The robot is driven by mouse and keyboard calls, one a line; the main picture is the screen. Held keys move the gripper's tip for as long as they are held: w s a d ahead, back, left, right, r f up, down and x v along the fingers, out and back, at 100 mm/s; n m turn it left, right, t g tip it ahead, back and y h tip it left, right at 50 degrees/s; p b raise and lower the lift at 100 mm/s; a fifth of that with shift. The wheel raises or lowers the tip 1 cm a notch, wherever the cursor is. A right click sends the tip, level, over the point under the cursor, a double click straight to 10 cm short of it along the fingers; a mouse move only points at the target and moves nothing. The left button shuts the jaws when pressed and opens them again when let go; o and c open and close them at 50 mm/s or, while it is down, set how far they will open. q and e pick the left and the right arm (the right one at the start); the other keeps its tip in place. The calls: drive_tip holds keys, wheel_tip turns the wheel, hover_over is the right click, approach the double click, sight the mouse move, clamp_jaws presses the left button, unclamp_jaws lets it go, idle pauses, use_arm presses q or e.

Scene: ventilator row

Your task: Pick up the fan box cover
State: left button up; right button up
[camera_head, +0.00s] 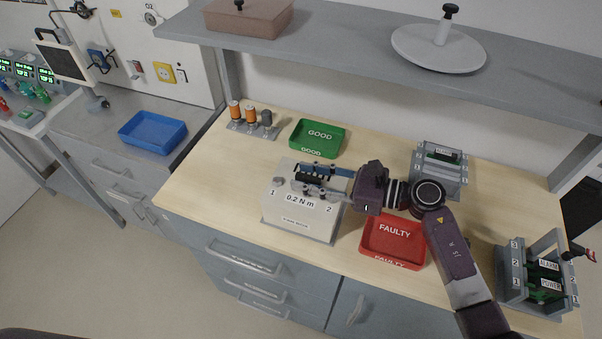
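No part is labelled as the fan box cover. Two knobbed, cover-like things lie on the upper shelf: a brownish rectangular one (247,18) at left and a pale round one (438,50) at right. My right gripper (305,179) is far below them, over the top of a light grey box (303,214) marked "0.2 N m". Its fingers point left, one on each side of a small black part on the box top. I cannot tell whether they touch it; the fingers hide some of it. My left gripper is not in view.
The grey shelf (340,50) overhangs the wooden bench. A green GOOD tray (340,133), a red FAULTY tray (393,221) and orange-topped parts (250,114) stand on the bench. Grey racks stand at right (515,275) and behind (456,185). The bench's front left is clear.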

drive_tip(key=shift+w+a+f, duration=0.15)
drive_tip(key=shift+w+a, duration=0.05)
drive_tip(key=shift+a, duration=0.05)
drive_tip(key=shift+s+d, duration=0.25)
drive_tip(key=shift+c, duration=0.3)
drive_tip(key=shift+s+d+r, duration=0.15)
drive_tip(key=shift+r, duration=0.1)
drive_tip(key=shift+c, duration=1.1)
drive_tip(key=shift+f, duration=0.1)
clamp_jaws()
